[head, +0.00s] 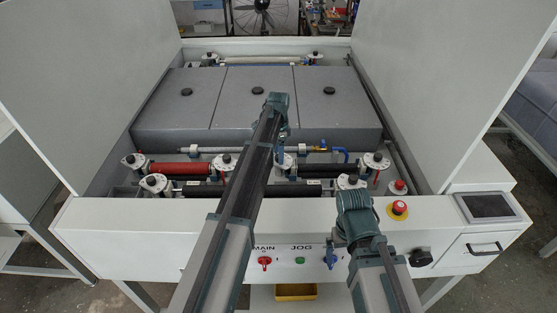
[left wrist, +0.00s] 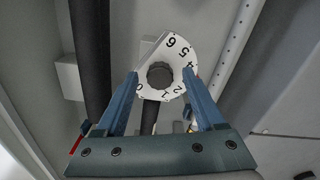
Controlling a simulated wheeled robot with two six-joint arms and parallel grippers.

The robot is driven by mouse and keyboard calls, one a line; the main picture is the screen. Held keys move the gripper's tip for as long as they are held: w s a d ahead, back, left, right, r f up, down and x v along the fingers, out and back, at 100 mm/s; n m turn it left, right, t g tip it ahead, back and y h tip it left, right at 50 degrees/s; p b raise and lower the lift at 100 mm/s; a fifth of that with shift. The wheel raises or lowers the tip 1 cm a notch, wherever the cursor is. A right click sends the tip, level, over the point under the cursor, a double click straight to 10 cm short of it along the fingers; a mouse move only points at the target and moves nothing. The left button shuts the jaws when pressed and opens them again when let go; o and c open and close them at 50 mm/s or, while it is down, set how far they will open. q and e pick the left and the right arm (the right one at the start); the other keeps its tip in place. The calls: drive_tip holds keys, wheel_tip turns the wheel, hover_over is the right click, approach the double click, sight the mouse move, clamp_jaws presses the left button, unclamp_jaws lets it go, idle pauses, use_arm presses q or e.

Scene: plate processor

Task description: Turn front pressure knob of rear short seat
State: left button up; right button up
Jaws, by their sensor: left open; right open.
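In the left wrist view, a dark round knob (left wrist: 160,75) sits on a white dial plate (left wrist: 178,45) with black numbers. My left gripper (left wrist: 161,74) is open. Its blue fingers lie on either side of the knob in the picture, with gaps to it; the height above it is unclear. In the head view my left arm reaches over the roller area, and the left gripper (head: 280,150) hangs down near a white dial seat (head: 288,161), partly hidden by the arm. I cannot tell which seat this is. My right gripper (head: 331,256) is open before the front panel.
Several other dial seats, such as the left one (head: 155,183), stand around the red roller (head: 180,169). Grey covers (head: 250,85) lie behind. White side walls (head: 85,75) flank the machine. The front panel has an emergency stop (head: 399,208) and a screen (head: 487,206).

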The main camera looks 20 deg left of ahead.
use_arm(q)
clamp_jaws()
idle(0.4)
drive_tip(key=shift+n, duration=0.3)
drive_tip(key=n, duration=0.5)
drive_tip(key=shift+n, duration=0.3)
drive_tip(key=n, duration=0.5)
drive_tip(key=shift+d, duration=0.1)
drive_tip(key=n, duration=0.6)
drive_tip(key=shift+n, duration=0.4)
drive_tip(key=n, duration=0.5)
drive_tip(key=shift+n, duration=0.4)
